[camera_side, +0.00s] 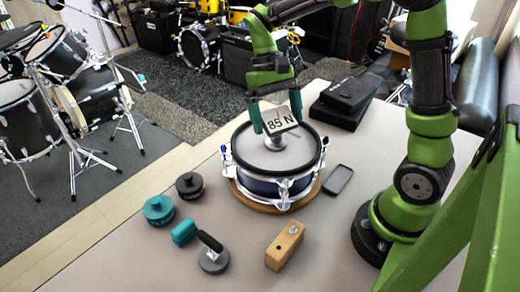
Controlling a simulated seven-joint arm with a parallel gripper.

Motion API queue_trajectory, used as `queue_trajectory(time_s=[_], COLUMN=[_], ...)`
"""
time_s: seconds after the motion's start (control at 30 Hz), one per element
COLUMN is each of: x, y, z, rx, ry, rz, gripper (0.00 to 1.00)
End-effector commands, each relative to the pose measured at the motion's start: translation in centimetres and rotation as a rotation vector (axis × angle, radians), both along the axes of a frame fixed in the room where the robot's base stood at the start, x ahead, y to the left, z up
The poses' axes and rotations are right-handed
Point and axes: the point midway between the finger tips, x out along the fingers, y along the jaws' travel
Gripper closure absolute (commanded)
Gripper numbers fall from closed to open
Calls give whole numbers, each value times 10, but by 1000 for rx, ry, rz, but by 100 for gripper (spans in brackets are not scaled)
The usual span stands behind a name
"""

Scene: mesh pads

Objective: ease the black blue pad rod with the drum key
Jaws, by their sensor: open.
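A blue-shelled drum (262,187) with a black hoop and a pale head sits on a round wooden base. Silver lugs and rods stand around its rim, with small blue marks at the left and right. I cannot tell which rod is the black blue one. My gripper (276,120) is open above the head, its teal fingers on either side of a tilted card reading "85 N" (280,121). A round metal piece stands on the head beneath the card. A wooden block (282,250) with a metal piece on top lies at the front; I cannot make out a drum key for certain.
A teal knobbed disc (159,211), a dark knobbed disc (189,186), a teal block (184,232) and a grey disc with a black handle (213,261) lie left and front. A dark flat tray (338,180) is right of the drum. A black pedal (343,101) stands behind.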

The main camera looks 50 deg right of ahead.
Motion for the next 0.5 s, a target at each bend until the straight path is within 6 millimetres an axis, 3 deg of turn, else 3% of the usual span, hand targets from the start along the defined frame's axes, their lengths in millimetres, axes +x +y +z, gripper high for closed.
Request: queue_trajectory(time_s=[0.17, 0.5], x=[11, 40], y=[-5, -17], z=[27, 101], rx=[-1, -2], ry=[-6, -7], rz=[-3, -3], gripper=[0, 0])
